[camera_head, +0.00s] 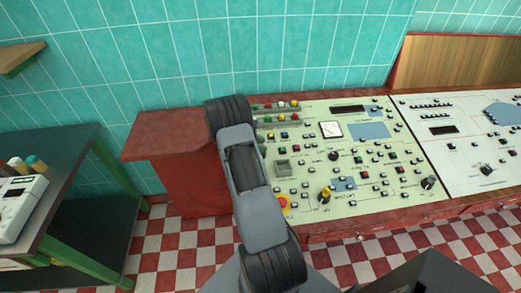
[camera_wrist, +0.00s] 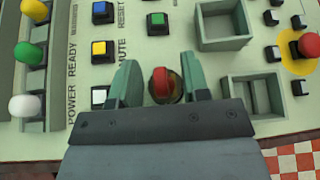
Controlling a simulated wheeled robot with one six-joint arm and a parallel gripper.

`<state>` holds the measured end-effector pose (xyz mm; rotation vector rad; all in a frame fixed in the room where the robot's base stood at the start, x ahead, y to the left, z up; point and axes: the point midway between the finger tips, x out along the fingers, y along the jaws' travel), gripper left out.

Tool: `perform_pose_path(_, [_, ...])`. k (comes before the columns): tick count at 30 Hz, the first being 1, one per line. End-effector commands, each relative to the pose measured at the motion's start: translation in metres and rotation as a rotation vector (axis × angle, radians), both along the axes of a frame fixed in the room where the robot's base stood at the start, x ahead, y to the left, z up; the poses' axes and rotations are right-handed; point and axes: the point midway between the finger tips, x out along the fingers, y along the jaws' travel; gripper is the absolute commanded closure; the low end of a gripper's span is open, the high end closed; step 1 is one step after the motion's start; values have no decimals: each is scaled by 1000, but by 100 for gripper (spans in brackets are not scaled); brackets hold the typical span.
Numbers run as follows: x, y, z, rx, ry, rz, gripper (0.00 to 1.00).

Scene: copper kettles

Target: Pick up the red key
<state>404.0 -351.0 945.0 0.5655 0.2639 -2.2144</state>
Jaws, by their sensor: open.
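The red key (camera_wrist: 162,84) stands up from a round base on the pale green control panel (camera_head: 300,143), in the middle of the wrist view. My gripper (camera_wrist: 163,77) is open, with one green finger on each side of the key. Gaps show between the key and both fingers, so it does not look held. The lower part of the key's base is partly hidden by the gripper's dark body.
A square recessed box (camera_wrist: 222,24) and a slotted box (camera_wrist: 252,97) stand right of the gripper. A red button on yellow (camera_wrist: 308,45) is farther right. Blue (camera_wrist: 103,12) and yellow (camera_wrist: 99,51) buttons are left, beside coloured knobs. A green-framed table (camera_head: 70,150) stands at far left.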

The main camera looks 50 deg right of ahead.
Motion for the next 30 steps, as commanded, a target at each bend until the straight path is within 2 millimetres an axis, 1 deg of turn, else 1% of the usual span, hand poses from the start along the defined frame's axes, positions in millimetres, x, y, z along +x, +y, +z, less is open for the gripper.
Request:
perform_pose_path(6, [-1, -1, -1, -1, -1, 2, 57])
perform_pose_path(7, [-1, -1, -1, -1, -1, 2, 59])
perform_pose_path(18, [-1, -1, -1, 0, 0, 1, 95])
perform_pose_path(20, [-1, -1, -1, 0, 0, 1, 100])
perform_pose_path(30, [-1, -1, 0, 0, 0, 1, 100])
